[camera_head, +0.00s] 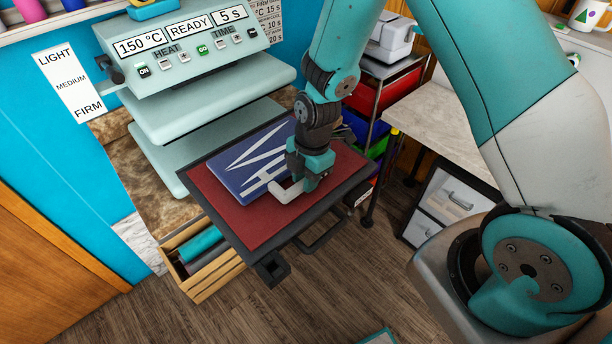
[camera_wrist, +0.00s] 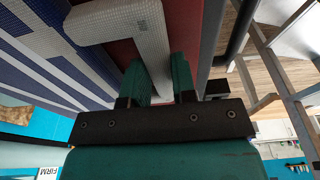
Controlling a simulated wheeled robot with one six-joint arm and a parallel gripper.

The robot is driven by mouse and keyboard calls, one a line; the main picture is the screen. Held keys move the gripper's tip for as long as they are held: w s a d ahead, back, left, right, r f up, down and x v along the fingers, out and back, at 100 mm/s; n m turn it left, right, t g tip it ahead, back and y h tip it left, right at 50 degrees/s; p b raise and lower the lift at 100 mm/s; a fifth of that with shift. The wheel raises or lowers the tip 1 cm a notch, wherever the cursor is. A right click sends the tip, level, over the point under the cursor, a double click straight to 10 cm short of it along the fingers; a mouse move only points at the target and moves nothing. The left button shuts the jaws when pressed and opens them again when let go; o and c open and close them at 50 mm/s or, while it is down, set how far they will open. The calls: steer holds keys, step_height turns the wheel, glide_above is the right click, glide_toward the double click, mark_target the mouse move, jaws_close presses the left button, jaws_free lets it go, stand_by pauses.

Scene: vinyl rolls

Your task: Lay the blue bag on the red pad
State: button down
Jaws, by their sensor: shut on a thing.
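The blue bag (camera_head: 252,160) with white stripes lies flat on the red pad (camera_head: 238,218). It covers the rear middle of the pad. The bag's pale handle (camera_head: 284,193) points toward the front right. My gripper (camera_head: 300,184) is low over the pad at the bag's near right edge, with its fingers on the handle. In the wrist view, the green fingers (camera_wrist: 161,82) are shut on the handle (camera_wrist: 151,45), the bag (camera_wrist: 50,75) is at left and the red pad (camera_wrist: 185,30) lies beyond. Part of the bag is hidden behind my gripper.
The pad is on a dark tray (camera_head: 262,259) drawn out in front of a heat press (camera_head: 190,50). A wooden crate of vinyl rolls (camera_head: 205,270) stands below left. A cart with coloured bins (camera_head: 385,95) and a pale table (camera_head: 440,120) are at right. Open floor lies in front.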

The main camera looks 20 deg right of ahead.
steer(key=shift+f+b, duration=0.4)
steer(key=shift+f, duration=0.05)
stand_by(0.3)
steer(key=c, duration=0.8)
jaws_free()
steer(key=shift+c, duration=0.2)
steer(key=shift+r, duration=0.1)
step_height(320, 180, up, 17)
steer(key=d+b, duration=0.2)
steer(key=b, duration=0.1)
steer(key=shift+w+d, duration=0.25)
steer(key=shift+w, duration=0.1)
